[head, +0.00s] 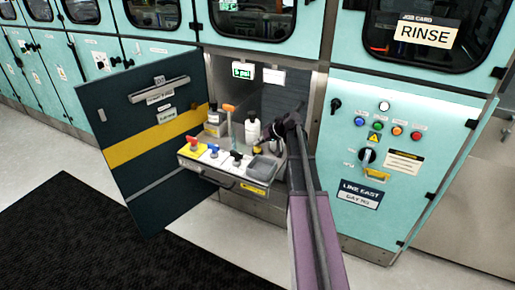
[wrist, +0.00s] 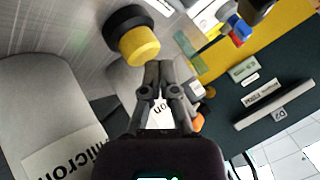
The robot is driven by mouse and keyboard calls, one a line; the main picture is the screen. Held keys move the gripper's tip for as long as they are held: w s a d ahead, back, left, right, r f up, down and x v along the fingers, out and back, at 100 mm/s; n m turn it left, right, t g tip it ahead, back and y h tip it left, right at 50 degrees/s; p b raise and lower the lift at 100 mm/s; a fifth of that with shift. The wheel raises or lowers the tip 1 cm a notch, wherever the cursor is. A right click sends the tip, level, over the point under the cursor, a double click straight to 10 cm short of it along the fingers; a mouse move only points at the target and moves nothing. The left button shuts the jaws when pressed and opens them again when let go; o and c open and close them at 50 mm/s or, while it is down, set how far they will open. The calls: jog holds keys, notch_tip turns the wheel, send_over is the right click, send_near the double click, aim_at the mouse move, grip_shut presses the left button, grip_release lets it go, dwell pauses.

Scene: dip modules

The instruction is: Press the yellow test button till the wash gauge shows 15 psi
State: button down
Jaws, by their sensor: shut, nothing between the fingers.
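The yellow test button (wrist: 139,46) is a round yellow cap on a thick black collar, in the upper left of the wrist view. My gripper (wrist: 165,68) is shut and empty, with its tips just right of and below the button in that view. I cannot tell whether they touch it. In the head view my gripper (head: 281,128) is at the right side of the open bay, and the button is hidden there. The wash gauge (head: 243,72) is a small lit green-and-white display at the top of the bay. It appears to read 5 psi.
An open dark door (head: 150,185) with a yellow stripe stands left of the bay. A pulled-out drawer (head: 222,184) carries coloured handles. Bottles (head: 252,130) stand behind it. A turquoise panel (head: 347,105) with lamps and a knob is at right.

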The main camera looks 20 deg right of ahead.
jog(key=shift+f+b, duration=0.6)
dwell(0.9)
jog(key=shift+r, duration=0.2)
jog(key=shift+r+p, duration=0.85)
jog(key=shift+p, duration=0.2)
notch_tip(320, 180, up, 5)
jog(key=p, duration=0.5)
dwell(1.0)
